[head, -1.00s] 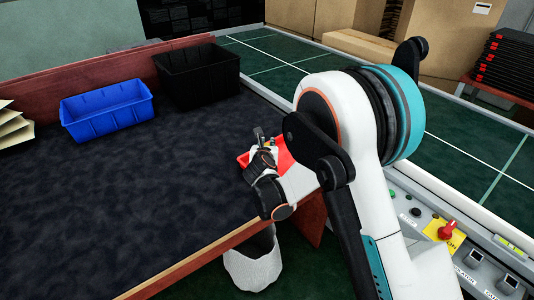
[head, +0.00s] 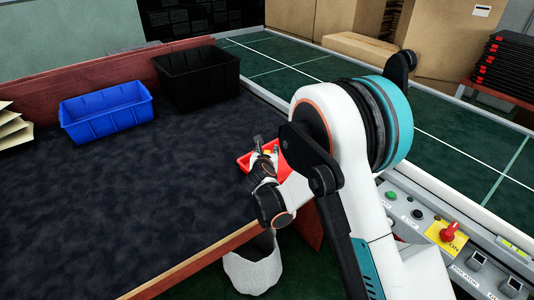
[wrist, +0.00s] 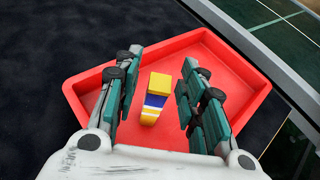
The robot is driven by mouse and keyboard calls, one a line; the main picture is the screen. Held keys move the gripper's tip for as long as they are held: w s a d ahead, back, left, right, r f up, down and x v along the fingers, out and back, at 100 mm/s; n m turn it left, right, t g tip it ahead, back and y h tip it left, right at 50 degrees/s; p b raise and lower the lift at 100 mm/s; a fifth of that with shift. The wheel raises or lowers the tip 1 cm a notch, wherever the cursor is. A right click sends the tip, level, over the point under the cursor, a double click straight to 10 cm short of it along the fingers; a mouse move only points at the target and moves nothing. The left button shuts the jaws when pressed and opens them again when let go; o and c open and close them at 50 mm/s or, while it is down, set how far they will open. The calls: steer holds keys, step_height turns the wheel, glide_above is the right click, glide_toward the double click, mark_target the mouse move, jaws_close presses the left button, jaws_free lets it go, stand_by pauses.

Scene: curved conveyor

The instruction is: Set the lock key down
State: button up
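A small yellow, blue and white piece (wrist: 155,98), which I take to be the lock key, shows in the wrist view inside a red tray (wrist: 235,68). My gripper (wrist: 160,100) is over the tray with its fingers spread, one on each side of the piece, with visible gaps between. The piece seems to rest on the tray floor. Its lower end is near my gripper's palm.
The tray is on a dark-topped table (head: 130,190) near its right edge. A blue bin (head: 105,115) and a black bin (head: 195,85) stand at the back. A green conveyor (head: 460,140) and a control panel (head: 430,215) lie right. A white basket (head: 252,272) is below the table edge.

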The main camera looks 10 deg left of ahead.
steer(key=p+v, duration=0.3)
steer(key=v, duration=0.9)
steer(key=shift+d+r, duration=0.1)
stand_by(1.1)
